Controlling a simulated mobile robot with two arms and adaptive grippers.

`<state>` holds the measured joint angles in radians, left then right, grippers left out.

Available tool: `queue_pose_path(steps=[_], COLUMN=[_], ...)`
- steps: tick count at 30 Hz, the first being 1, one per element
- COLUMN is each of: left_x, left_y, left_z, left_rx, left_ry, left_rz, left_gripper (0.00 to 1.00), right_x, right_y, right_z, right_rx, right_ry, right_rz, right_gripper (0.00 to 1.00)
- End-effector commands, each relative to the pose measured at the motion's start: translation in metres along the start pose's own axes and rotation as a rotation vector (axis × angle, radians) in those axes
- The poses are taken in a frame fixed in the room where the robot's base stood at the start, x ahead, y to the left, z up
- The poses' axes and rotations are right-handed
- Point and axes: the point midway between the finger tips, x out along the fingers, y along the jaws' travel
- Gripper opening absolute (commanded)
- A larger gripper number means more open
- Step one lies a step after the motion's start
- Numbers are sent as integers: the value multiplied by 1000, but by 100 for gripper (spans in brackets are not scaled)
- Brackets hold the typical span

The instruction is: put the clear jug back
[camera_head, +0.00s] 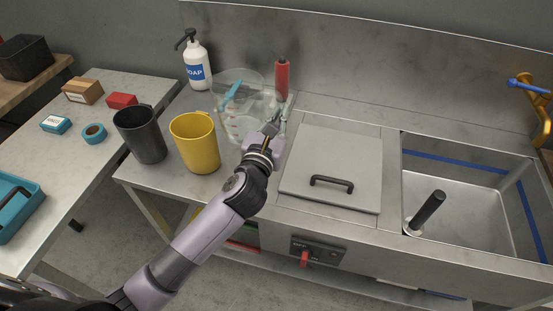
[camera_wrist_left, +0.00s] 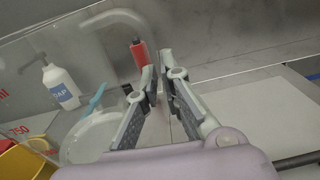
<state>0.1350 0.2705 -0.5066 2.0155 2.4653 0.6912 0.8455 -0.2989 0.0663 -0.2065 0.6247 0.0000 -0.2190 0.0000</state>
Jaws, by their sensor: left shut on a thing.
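The clear jug (camera_head: 228,110) is see-through with red markings. It is upright over the left part of the steel counter, behind the yellow jug; whether it touches the counter I cannot tell. In the left wrist view its clear wall and curved handle (camera_wrist_left: 128,17) show at the upper left. My left gripper (camera_head: 274,124) is at the jug's right side, shut on the handle; the fingers (camera_wrist_left: 160,88) show close up in the wrist view. My right gripper is not in view.
A yellow jug (camera_head: 195,145) and a dark grey jug (camera_head: 141,136) stand to the left. A lidded well (camera_head: 335,150) and an open sink (camera_head: 465,200) lie to the right.

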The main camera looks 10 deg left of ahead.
Motion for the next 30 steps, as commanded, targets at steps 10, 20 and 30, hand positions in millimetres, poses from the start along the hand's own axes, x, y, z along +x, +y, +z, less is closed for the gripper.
queue_pose_path(steps=[10,20,30], left_x=[0,0,1], left_y=[-4,-5,-6], left_z=[-80,-117,-132], left_rx=[0,-1,0], left_ry=[-1,0,-4], left_rz=[0,1,-1], left_gripper=[0,0,0], right_x=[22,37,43], right_y=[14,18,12], right_z=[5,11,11], right_rx=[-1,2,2], right_ry=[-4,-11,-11], right_rz=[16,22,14], right_gripper=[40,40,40])
